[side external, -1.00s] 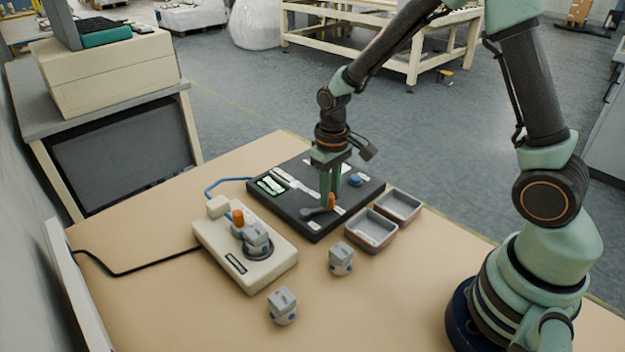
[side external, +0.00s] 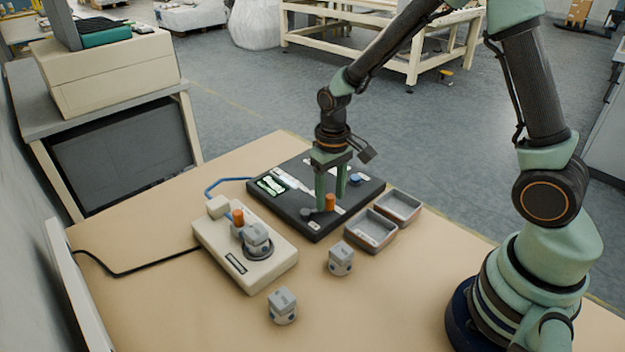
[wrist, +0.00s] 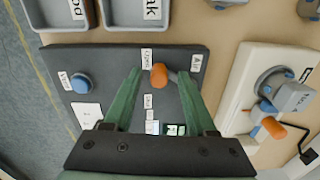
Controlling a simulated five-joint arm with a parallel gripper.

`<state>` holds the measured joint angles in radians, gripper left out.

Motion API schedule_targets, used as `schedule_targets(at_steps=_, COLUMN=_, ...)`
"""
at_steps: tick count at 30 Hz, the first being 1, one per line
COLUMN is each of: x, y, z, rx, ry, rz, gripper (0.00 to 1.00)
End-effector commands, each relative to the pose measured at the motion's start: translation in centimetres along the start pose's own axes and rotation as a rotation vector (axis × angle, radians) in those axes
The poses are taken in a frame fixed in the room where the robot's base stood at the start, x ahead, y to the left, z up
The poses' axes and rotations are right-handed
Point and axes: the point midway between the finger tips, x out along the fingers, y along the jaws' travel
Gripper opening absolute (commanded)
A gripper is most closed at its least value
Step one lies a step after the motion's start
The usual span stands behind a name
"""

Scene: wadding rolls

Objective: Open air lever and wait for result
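The air lever has an orange knob (side external: 330,202) on a dark arm, on the black panel (side external: 292,211). In the wrist view the knob (wrist: 159,76) sits near the "Open" label (wrist: 147,55), with the "Shut" label (wrist: 148,101) farther down and the "Air" label (wrist: 195,63) to the right. I cannot tell which setting it marks exactly. My gripper (side external: 332,197) is open, pointing down at the panel, its green fingers spread on either side of the knob. Small green-lit indicators (side external: 271,185) show on the panel; in the wrist view they are partly hidden and unreadable.
A beige fixture (side external: 219,257) left of the panel holds a grey part (side external: 256,236) beside an orange-tipped clamp (side external: 238,217). Two loose grey parts (side external: 340,259) (side external: 282,306) stand in front. Two trays (side external: 371,246) (side external: 418,208) are at the panel's right. A blue button (wrist: 81,82) is on the panel.

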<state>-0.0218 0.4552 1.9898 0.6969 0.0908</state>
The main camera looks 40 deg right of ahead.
Motion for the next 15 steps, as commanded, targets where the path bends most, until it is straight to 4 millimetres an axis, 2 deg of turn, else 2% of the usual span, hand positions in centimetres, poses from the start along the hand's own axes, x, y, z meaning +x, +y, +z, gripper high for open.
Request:
schedule_targets(at_steps=5, x=-0.3, y=0.0, z=0.0, rx=0.000, ry=0.001, rz=0.000, gripper=0.57)
schedule_targets(at_steps=8, x=-1.3, y=0.0, z=-0.1, rx=0.000, ry=0.004, rz=0.000, gripper=0.57)
schedule_targets(at_steps=15, x=-5.9, y=0.0, z=-0.1, rx=0.000, ry=0.006, rz=-0.001, gripper=0.57)
